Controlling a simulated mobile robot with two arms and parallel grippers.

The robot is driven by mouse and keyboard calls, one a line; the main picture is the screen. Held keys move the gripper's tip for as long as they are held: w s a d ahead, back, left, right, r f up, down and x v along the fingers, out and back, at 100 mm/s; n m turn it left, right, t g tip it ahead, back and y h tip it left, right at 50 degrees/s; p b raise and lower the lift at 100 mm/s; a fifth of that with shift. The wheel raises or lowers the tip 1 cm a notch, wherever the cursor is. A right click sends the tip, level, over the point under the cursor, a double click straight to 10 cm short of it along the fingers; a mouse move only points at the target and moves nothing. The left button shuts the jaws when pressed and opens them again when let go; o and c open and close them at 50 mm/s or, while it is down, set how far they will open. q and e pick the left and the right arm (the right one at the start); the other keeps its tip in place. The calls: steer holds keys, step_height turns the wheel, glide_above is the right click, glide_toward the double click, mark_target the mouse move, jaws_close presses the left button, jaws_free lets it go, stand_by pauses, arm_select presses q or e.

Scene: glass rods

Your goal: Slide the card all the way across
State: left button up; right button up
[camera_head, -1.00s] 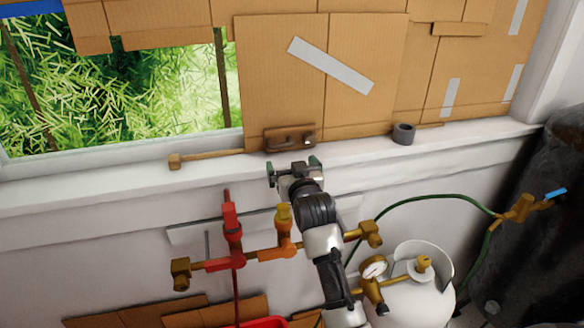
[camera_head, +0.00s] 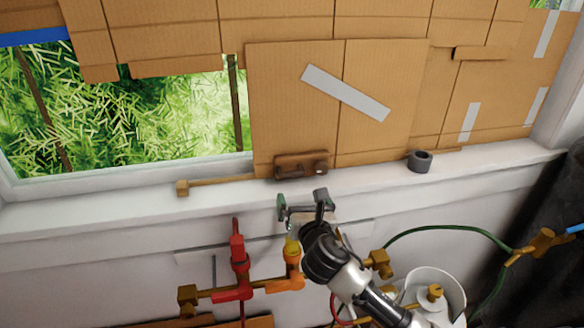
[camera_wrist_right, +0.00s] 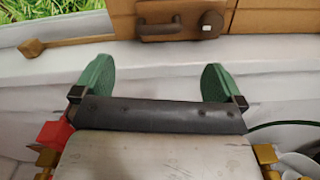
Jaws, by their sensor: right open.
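The card (camera_head: 300,115), a large brown cardboard panel with a grey tape strip, covers the window's middle; the opening to its left is uncovered. A dark brown handle (camera_head: 301,164) sits at its lower edge and also shows in the right wrist view (camera_wrist_right: 165,29). A thin wooden rail (camera_head: 222,181) runs left along the sill to a small block (camera_head: 182,188). My right gripper (camera_head: 301,202) is open and empty, below the handle and apart from it. Its green fingers (camera_wrist_right: 157,78) are spread in the wrist view. My left gripper is out of view.
A grey tape roll (camera_head: 420,161) stands on the white sill (camera_head: 375,180) to the right. Below are red and brass pipe valves (camera_head: 240,262), a green hose (camera_head: 445,229) and a white tank (camera_head: 440,280). The sill left of the handle is clear apart from the rail.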

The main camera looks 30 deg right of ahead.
steer(key=w, duration=0.3)
steer(key=w+d+n+p, duration=0.1)
steer(key=w, duration=0.2)
steer(key=w+d+n+p, duration=0.1)
steer(key=w, duration=0.3)
steer(key=shift+w+d, duration=0.1)
steer(key=shift+d, duration=0.15)
steer(key=shift+c, duration=0.3)
steer(key=c, duration=1.1)
steer(key=w+a, duration=0.1)
steer(key=a, duration=0.4)
steer(key=w+a+b, duration=0.1)
steer(key=w+a, duration=0.1)
steer(key=a, duration=0.4)
steer(key=w+a, duration=0.1)
steer(key=a, duration=0.5)
steer(key=shift+w+a+b, duration=0.2)
steer(key=shift+b, duration=0.2)
steer(key=o, duration=0.9)
steer(key=shift+o, duration=1.3)
steer(key=shift+w+a, duration=0.1)
steer(key=shift+a, duration=0.15)
